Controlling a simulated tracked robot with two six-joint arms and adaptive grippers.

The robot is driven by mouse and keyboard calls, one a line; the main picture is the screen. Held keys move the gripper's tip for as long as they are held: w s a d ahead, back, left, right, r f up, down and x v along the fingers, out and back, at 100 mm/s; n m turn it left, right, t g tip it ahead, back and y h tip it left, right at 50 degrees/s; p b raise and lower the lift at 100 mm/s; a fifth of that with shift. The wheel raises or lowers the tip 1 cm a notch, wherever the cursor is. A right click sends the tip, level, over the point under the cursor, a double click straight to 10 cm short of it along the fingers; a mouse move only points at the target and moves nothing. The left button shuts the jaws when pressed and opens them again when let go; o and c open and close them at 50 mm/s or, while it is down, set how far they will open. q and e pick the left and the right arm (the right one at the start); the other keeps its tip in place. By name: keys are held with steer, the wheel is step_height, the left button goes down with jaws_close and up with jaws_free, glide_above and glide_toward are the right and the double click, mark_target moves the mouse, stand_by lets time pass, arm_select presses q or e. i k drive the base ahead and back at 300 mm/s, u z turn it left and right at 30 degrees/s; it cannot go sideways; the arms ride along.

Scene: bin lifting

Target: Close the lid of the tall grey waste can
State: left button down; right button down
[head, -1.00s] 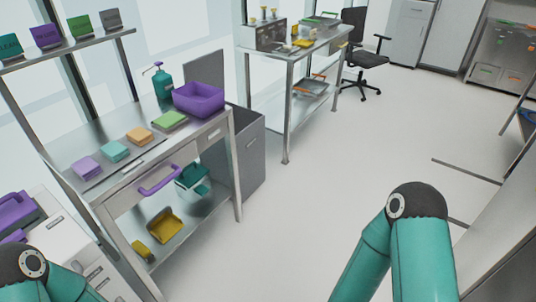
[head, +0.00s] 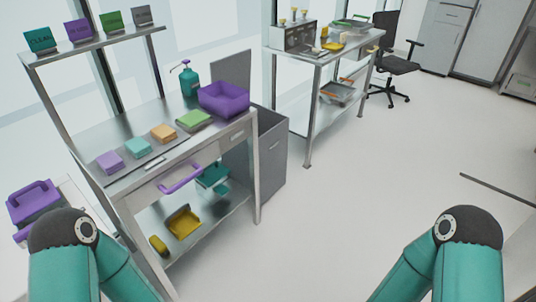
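The tall grey waste can (head: 272,155) stands on the floor just past the right end of the near steel table, which hides part of it. Its grey lid (head: 231,74) stands upright, raised at the can's back edge, behind the purple tub. The can's top looks open. My two teal arms show at the bottom left and bottom right of the head view, well short of the can. Neither gripper is in the picture.
The near steel table (head: 142,178) carries a purple tub (head: 223,99), a teal pump bottle (head: 190,80) and several folded cloths. A second steel table (head: 317,54) and a black chair (head: 396,62) stand farther back. The floor right of the can is clear.

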mark_target(236, 69)
steer(key=z, duration=0.2)
steer(key=i, duration=1.55)
steer(key=z, duration=0.7)
steer(key=i, duration=1.8)
steer(key=u, duration=0.75)
steer(key=k, duration=0.95)
steer(key=u, duration=0.05)
